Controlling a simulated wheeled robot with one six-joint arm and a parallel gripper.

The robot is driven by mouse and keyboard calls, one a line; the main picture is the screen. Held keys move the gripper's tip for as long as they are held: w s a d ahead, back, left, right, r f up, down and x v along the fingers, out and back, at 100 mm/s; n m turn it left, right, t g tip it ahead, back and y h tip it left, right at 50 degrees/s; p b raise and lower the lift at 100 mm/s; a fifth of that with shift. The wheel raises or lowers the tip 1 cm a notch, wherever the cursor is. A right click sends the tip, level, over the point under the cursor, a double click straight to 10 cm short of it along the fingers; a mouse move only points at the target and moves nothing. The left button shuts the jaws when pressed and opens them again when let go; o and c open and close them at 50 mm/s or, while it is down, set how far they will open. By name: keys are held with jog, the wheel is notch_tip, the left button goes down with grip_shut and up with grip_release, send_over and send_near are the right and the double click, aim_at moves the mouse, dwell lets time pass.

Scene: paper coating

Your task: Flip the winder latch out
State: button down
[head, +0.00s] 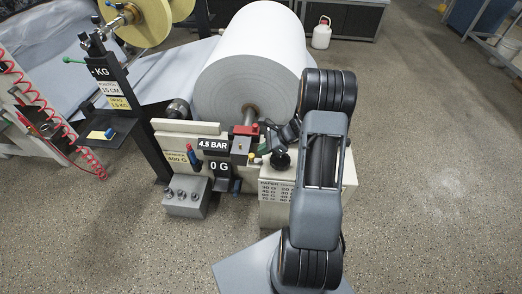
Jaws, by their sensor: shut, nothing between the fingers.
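The winder is the large white paper roll (250,62) on a shaft (250,114), whose near end rests at a bracket with a red part (246,130) on top. This red part may be the latch; I cannot tell for sure. My gripper (270,136) is small and dark here, just right of the red part, above the cream machine body. It looks shut and empty. Whether it touches the red part is not clear. My arm hides what lies behind it on the right.
A black ball knob (281,160) stands just below my gripper. A grey block with several round knobs (188,194) stands at front left. Open floor (430,180) lies on the right.

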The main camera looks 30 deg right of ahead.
jog(key=p+v, duration=0.3)
jog(key=v, duration=0.4)
jog(key=shift+w+a+r+p, duration=0.1)
jog(key=shift+a+p, duration=0.05)
jog(key=shift+p, duration=0.2)
jog(key=shift+s+d+r, duration=0.2)
jog(key=shift+d+r, duration=0.05)
jog(key=shift+d, duration=0.2)
jog(key=shift+n, duration=0.3)
jog(key=s+n, duration=0.1)
jog(key=s+n+g, duration=0.1)
jog(key=s+f+n+g, duration=0.1)
jog(key=s, duration=0.1)
jog(key=shift+a+f+h+p, duration=0.1)
jog(key=shift+a+h+p, duration=0.2)
jog(key=shift+a, duration=0.05)
jog(key=s+a+r+n+h+p, duration=0.2)
jog(key=s+a+r+n+p, duration=0.1)
jog(key=r, duration=0.8)
jog(key=s+a+r+n+t+h+p, duration=0.1)
jog(key=s+a+r+n+h+p, duration=0.2)
jog(key=a+r+n+p, duration=0.3)
jog(key=s+a+r+n+h+p, duration=0.3)
jog(key=r+n, duration=0.7)
jog(key=r, duration=0.8)
jog(key=s+a+p, duration=0.2)
jog(key=a, duration=0.2)
jog(key=shift+t, duration=0.3)
